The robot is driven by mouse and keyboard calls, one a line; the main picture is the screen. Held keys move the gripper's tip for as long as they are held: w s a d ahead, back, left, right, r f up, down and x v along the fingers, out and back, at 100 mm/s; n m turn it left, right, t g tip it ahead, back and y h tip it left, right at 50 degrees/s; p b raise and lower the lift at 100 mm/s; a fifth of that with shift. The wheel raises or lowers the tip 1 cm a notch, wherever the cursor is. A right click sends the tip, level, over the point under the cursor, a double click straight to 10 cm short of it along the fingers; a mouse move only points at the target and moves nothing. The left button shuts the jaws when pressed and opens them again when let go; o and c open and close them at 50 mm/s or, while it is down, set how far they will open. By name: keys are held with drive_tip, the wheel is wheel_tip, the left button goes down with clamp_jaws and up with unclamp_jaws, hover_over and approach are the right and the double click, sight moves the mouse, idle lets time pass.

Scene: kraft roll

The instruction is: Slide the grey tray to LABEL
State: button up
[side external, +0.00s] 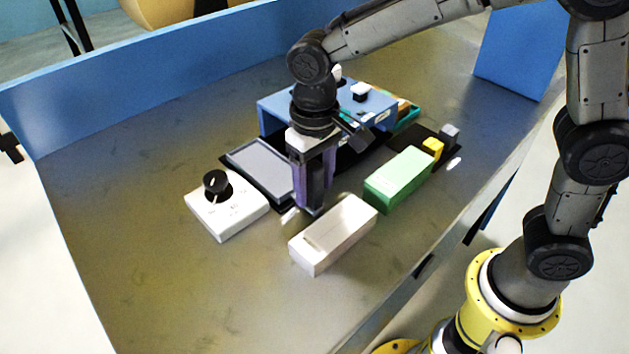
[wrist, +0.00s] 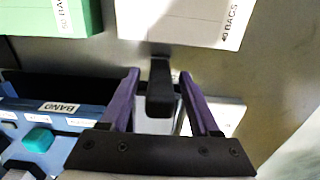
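The grey tray (side external: 262,165) lies flat in a black track at the left of the blue housing, in the side view. My gripper (side external: 313,208) points down at the tray's near right side, behind the white box. In the wrist view my gripper (wrist: 159,74) has its two purple fingers apart. A black upright tab (wrist: 160,95) stands between them, with a gap showing on each side. I cannot tell whether the tab joins the tray. The blue housing (wrist: 75,125) carries white labels; one reads BAND. I cannot read LABEL on any.
A white box (side external: 320,250) and a green box (side external: 398,180) stand close in front of my gripper. A white dial box (side external: 235,213) is beside the tray at left. Yellow and grey blocks (side external: 432,147) sit at right. The front left table is clear.

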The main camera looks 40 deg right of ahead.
clamp_jaws()
drive_tip(key=shift+r, duration=0.1)
idle(1.2)
